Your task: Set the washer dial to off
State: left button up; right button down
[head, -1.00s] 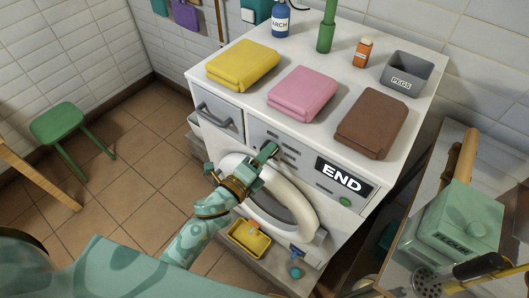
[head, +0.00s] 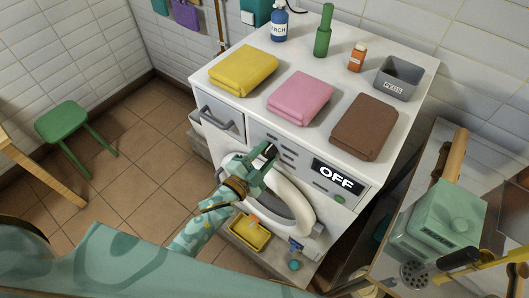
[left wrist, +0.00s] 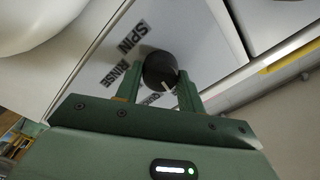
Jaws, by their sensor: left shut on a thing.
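The washer (head: 352,208) is white, with a control panel on its front top edge. Its display (head: 338,177) reads OFF. The black dial (left wrist: 158,68) shows in the left wrist view, with a white mark on its face pointing down and slightly right. Labels SPIN and RINSE lie to its left, and a third is partly hidden. My left gripper (head: 266,157) is at the panel, left of the display. In the left wrist view its green fingers (left wrist: 160,80) are shut on the dial, one on each side. My right gripper is not in view.
Folded yellow (head: 243,70), pink (head: 300,98) and brown (head: 365,127) cloths lie on the washer top, with bottles and a grey pegs box (head: 396,80) behind. The round door (head: 296,205) is below my left gripper. A cluttered side table (head: 400,200) stands at right.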

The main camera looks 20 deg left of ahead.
pick_arm(q)
jog(key=shift+n+p, duration=0.35)
jog(key=shift+n, duration=0.65)
jog(key=o, duration=1)
jog(key=shift+c, duration=0.2)
jog(key=v, duration=1.6)
jog(key=shift+s, duration=0.2)
jog(key=shift+a, duration=0.1)
